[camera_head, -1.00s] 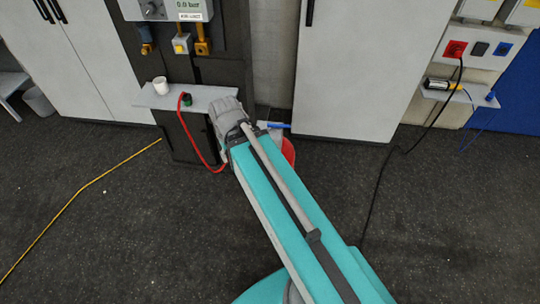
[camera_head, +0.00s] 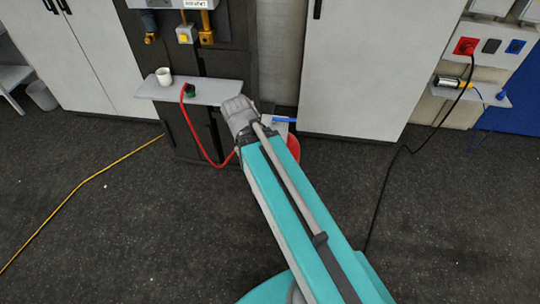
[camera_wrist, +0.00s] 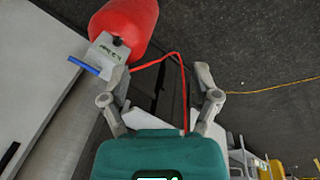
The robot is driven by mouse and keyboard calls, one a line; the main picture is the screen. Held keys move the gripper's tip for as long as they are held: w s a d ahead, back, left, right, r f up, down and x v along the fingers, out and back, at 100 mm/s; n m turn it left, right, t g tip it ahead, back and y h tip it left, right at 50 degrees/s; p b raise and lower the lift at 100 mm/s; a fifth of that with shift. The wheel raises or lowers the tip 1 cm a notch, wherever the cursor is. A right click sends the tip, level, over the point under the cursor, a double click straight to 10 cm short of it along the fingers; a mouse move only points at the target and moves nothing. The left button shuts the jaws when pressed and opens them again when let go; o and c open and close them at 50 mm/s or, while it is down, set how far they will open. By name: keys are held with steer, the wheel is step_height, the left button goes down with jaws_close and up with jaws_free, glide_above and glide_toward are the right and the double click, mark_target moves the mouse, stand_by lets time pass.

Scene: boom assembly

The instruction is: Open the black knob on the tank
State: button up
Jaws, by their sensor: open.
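The red tank (camera_wrist: 128,18) lies at the top of the wrist view. A light grey block (camera_wrist: 103,54) with green marking and a blue handle (camera_wrist: 82,66) sits against it. A small dark round part, which looks like the black knob (camera_wrist: 117,41), shows where block and tank meet. My gripper (camera_wrist: 162,80) is open and empty, its fingers below and right of the tank, apart from the knob. In the head view the tank (camera_head: 293,147) is mostly hidden behind my arm, with the blue handle (camera_head: 284,121) beside it. The gripper's fingers are hidden there.
A red hose (camera_head: 204,148) runs from a green fitting (camera_head: 191,90) on the grey shelf (camera_head: 215,92) down towards the tank. A white cup (camera_head: 164,76) stands on the shelf. A tall cabinet (camera_head: 375,60) stands right of the tank. The foreground floor is mostly clear.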

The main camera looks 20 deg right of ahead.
steer(key=w+d+f+n+t+h+b, duration=0.35)
steer(key=d+f+n+b, duration=0.25)
steer(key=f+b, duration=0.6)
steer(key=w+d+f+n+t+h+b, duration=0.2)
steer(key=w+d+f+n+h+b, duration=0.45)
steer(key=b, duration=0.85)
steer(key=w+f+n+t+b, duration=0.1)
steer(key=f+n+t+b, duration=0.3)
steer(key=f+n+b, duration=0.5)
steer(key=w+f+n+t+y+b, duration=0.1)
steer(key=f+n+t+b, duration=0.3)
steer(key=f+n+b, duration=0.6)
steer(key=shift+w+a+f+n+b, duration=0.3)
steer(key=shift+w+b, duration=0.35)
steer(key=shift+b, duration=3.75)
steer(key=shift+w+r, duration=0.1)
steer(key=shift+w, duration=0.05)
steer(key=shift+x, duration=6.7)
